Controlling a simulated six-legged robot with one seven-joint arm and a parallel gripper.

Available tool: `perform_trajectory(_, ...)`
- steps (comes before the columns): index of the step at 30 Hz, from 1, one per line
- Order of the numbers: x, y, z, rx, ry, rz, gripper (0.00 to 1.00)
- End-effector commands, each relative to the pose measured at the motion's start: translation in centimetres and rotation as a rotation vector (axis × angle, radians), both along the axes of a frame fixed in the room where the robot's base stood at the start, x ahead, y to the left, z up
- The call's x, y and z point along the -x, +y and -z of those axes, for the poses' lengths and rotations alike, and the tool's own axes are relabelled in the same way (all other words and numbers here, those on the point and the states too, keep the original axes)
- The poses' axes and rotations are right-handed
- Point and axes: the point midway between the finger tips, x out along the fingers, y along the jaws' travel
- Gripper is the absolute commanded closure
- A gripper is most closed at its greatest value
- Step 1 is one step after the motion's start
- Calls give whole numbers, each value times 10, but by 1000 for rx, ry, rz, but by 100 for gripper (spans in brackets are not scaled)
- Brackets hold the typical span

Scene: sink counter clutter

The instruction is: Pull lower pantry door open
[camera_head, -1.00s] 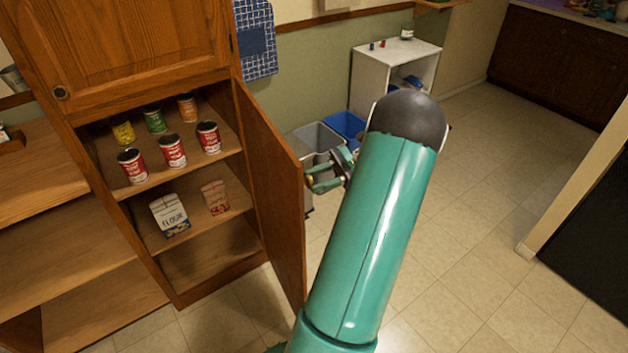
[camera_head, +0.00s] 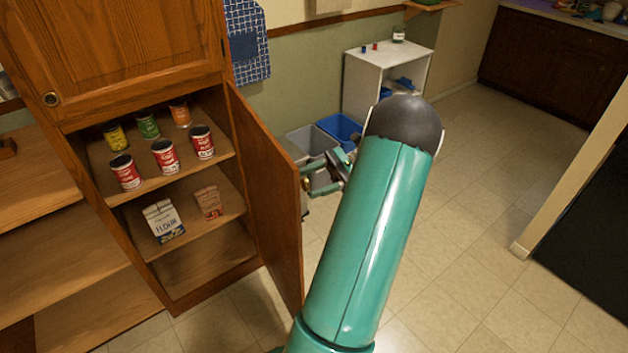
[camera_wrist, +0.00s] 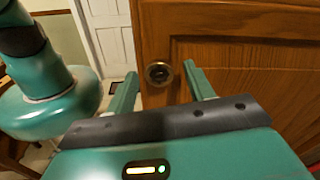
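The lower pantry door (camera_head: 268,200) is brown wood and stands wide open, swung out to the right of the pantry. Its panelled face fills the right of the wrist view (camera_wrist: 245,75). The round dark metal knob (camera_wrist: 158,74) is near the door's edge. My gripper (camera_wrist: 163,82) is open, with its two green fingers apart and the knob between them in the picture. I cannot tell whether either finger touches it. In the head view, my gripper (camera_head: 318,172) is just right of the door's free edge, partly hidden by my arm.
The upper door (camera_head: 120,45) is shut. A grey bin (camera_head: 318,140), a blue bin (camera_head: 340,127) and a white shelf unit (camera_head: 386,82) stand behind. Floor at right is clear.

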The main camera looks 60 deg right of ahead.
Motion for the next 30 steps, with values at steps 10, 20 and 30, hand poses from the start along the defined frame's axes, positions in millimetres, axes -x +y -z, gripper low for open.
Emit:
perform_trajectory(10,11,-13,1,-4,0,1,47)
perform_trajectory(20,40,-51,1,-3,-4,3,47)
perform_trajectory(30,66,-87,1,-2,-6,4,47)
